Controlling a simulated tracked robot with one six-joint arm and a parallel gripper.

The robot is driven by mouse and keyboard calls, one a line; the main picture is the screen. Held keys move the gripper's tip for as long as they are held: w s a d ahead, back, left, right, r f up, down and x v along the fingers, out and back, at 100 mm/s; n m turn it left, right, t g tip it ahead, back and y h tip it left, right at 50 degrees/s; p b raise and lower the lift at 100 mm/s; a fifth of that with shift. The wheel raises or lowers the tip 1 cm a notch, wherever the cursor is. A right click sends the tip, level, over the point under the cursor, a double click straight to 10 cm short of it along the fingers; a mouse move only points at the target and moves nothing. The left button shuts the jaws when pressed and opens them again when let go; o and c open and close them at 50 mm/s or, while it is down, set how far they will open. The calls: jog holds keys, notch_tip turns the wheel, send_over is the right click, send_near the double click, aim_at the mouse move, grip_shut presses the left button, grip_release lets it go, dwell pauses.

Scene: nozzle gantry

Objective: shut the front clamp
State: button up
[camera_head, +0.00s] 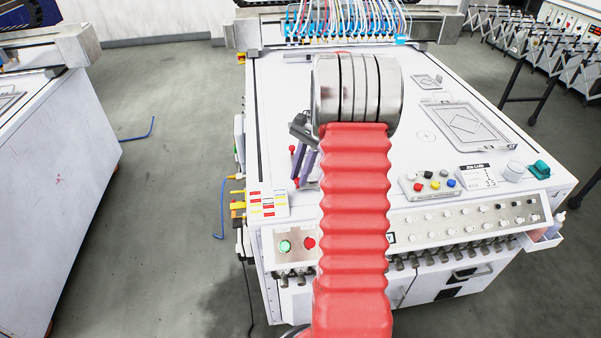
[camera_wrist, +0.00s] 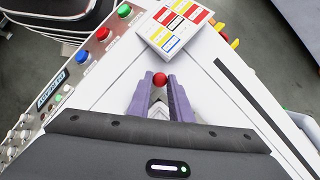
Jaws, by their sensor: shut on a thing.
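The front clamp shows mainly as a red ball knob (camera_wrist: 160,79) in the wrist view, between the tips of my purple fingers. My gripper (camera_wrist: 160,88) is shut on this knob. In the head view my gripper (camera_head: 301,180) is low over the left front of the white machine top, with the red knob (camera_head: 295,181) at its tips. The clamp's lever and base are hidden by my fingers and arm, so I cannot tell the lever's angle.
Another red knob (camera_head: 292,149) stands farther back. A colour label card (camera_head: 267,203) lies at the left front corner. The front panel has a green button (camera_head: 285,246) and a red button (camera_head: 309,243). A button box (camera_head: 432,184) and a frame plate (camera_head: 467,125) lie right.

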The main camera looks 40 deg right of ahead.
grip_shut()
jog(key=shift+a, duration=0.15)
